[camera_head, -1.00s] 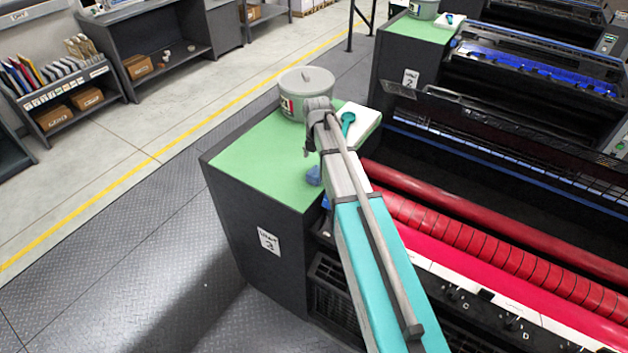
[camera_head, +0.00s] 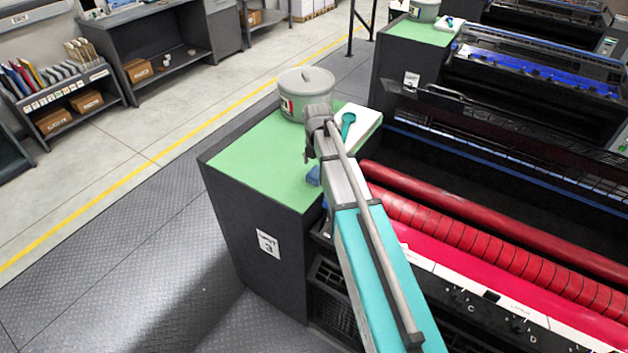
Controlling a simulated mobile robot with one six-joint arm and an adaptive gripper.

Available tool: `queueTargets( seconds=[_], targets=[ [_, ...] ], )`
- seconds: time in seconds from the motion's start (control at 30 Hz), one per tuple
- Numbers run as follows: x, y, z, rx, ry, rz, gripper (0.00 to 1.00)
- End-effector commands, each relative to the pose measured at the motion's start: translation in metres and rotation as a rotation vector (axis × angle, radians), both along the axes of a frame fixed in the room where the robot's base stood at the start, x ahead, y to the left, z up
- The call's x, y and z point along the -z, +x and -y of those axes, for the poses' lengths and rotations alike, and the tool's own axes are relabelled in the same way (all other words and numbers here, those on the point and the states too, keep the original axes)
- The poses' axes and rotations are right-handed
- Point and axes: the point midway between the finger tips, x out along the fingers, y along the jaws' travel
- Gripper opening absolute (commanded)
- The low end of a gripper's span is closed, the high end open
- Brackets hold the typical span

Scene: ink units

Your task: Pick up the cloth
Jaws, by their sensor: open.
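A small crumpled blue cloth (camera_head: 313,176) lies on the green top of the unit 3 cabinet, near its right edge. My arm passes in front of it and hides its right part. My gripper (camera_head: 307,157) is open and small in the view, just above and slightly left of the cloth in the picture. Its fingers are seen nearly edge-on and look empty. I cannot tell how high they are above the green top.
A grey lidded tub (camera_head: 303,95) stands at the back of the green top (camera_head: 255,160). Beside it is a white pad (camera_head: 366,117) with a teal tool (camera_head: 347,122). Red rollers (camera_head: 480,240) lie right of the cabinet. The green top's left part is clear.

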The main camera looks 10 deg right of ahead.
Motion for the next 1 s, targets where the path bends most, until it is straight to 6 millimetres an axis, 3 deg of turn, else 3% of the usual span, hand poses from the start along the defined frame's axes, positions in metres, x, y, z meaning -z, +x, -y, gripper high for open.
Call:
queueTargets(
  seconds=[0.3, 1.0],
  targets=[
    [0.024, 0.0, 0.0, 0.0, 0.0, 0.0, 1.0],
    [0.026, 0.0, 0.0, 0.0, 0.0, 0.0, 1.0]
  ],
)
